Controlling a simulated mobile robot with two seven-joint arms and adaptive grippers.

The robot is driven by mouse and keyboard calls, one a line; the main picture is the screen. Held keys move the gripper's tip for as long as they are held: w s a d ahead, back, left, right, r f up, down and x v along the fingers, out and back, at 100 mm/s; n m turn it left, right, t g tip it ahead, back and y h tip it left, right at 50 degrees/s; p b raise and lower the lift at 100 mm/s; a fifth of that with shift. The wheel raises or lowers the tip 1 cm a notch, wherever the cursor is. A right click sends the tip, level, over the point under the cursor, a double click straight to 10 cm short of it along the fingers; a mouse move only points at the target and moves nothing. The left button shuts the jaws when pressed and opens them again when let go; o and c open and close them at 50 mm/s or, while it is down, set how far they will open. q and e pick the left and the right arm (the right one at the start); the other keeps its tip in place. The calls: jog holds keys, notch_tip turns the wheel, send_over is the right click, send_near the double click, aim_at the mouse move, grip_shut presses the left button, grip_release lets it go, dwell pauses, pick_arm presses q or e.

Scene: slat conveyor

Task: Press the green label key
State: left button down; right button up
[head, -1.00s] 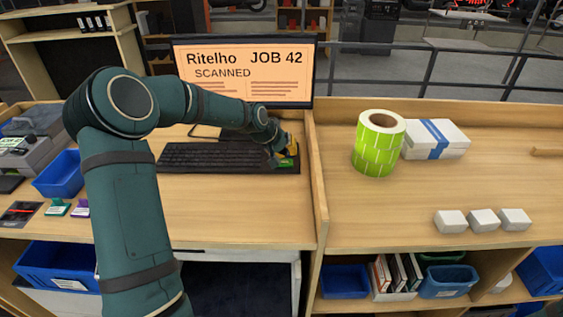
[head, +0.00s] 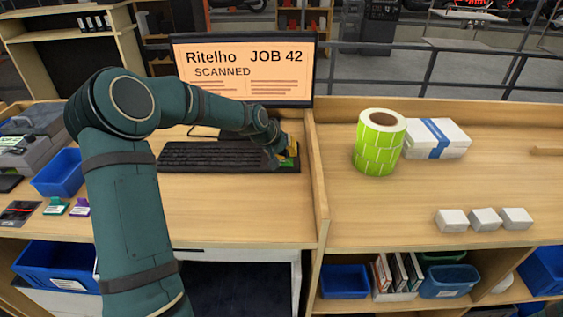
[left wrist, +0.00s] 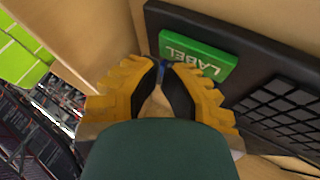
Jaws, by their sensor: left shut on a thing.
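The green key marked LABEL (left wrist: 197,55) sits raised on the black keyboard's end (left wrist: 235,35) in the left wrist view. In the head view a bit of the green key (head: 285,163) shows at the keyboard's right end. My left gripper (left wrist: 163,68) has its yellow fingers brought together at the tips, right at the key's edge. A small blue bit shows between the tips, too small to make out. In the head view my left gripper (head: 289,155) is low over the key, and contact cannot be told. My right gripper is not in view.
A monitor (head: 243,72) reading "Ritelho JOB 42 SCANNED" stands behind the keyboard (head: 205,157). A wooden divider (head: 316,185) rises just right of it. Beyond it are a green label roll (head: 379,145), a white box (head: 437,139) and small white boxes (head: 484,219).

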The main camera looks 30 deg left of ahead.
aim_at(286, 160)
pick_arm(q)
jog(key=shift+f+b, duration=0.35)
jog(key=shift+f, duration=0.1)
dwell(0.6)
jog(key=shift+r, duration=0.15)
dwell(0.3)
jog(key=shift+r+p, duration=0.55)
jog(key=shift+r, duration=0.25)
jog(key=shift+r+p, duration=1.5)
jog(key=shift+r, duration=0.95)
